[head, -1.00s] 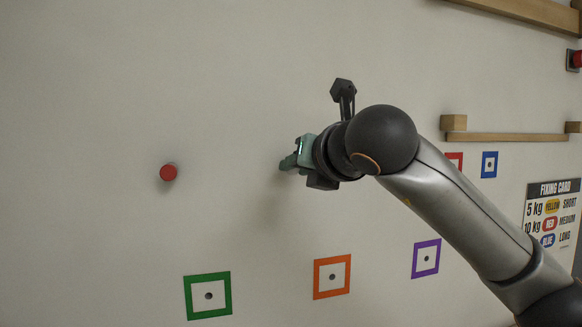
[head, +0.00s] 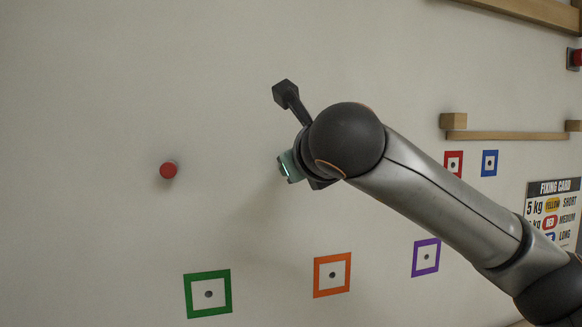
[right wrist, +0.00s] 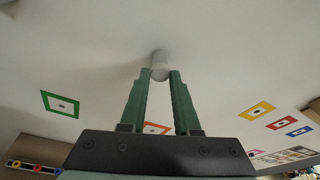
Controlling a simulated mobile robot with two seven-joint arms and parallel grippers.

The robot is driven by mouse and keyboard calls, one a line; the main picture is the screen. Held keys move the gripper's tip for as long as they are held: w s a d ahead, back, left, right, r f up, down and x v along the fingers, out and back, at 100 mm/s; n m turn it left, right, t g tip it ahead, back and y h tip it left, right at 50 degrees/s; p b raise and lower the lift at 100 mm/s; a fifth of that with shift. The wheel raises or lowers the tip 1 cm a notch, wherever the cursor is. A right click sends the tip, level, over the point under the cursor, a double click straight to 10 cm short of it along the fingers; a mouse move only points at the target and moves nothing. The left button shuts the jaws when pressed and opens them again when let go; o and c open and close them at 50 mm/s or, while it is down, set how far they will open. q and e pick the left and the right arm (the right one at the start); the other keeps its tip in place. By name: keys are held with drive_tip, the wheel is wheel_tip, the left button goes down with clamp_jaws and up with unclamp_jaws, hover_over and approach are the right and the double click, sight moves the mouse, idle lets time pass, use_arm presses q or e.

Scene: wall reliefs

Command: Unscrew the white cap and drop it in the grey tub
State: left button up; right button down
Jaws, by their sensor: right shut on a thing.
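The white cap (right wrist: 160,62) stands out from the wall in the right wrist view, between the tips of my right gripper (right wrist: 161,78). The green fingers are shut on its sides. In the head view my right gripper (head: 289,167) is at the wall, mostly behind my own wrist, and the cap is hidden there. My left gripper is in neither view. I do not see the grey tub.
A red cap (head: 168,170) sticks out of the wall to the left. Green (head: 208,294), orange (head: 332,275) and purple (head: 426,257) square frames are below. A wooden ledge (head: 505,136) and a fixing card (head: 553,212) are at the right.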

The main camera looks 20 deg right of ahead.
drive_tip(key=c, duration=0.9)
unclamp_jaws()
drive_tip(key=m+y+b, duration=0.2)
drive_tip(key=m+b, duration=0.4)
drive_tip(key=m+t+y+b, duration=0.1)
drive_tip(key=m+y+b, duration=0.1)
drive_tip(key=m+b, duration=0.4)
drive_tip(key=m+t+y+b, duration=0.1)
drive_tip(key=m+y+b, duration=0.1)
drive_tip(key=m+b, duration=0.5)
drive_tip(key=shift+d+f, duration=0.3)
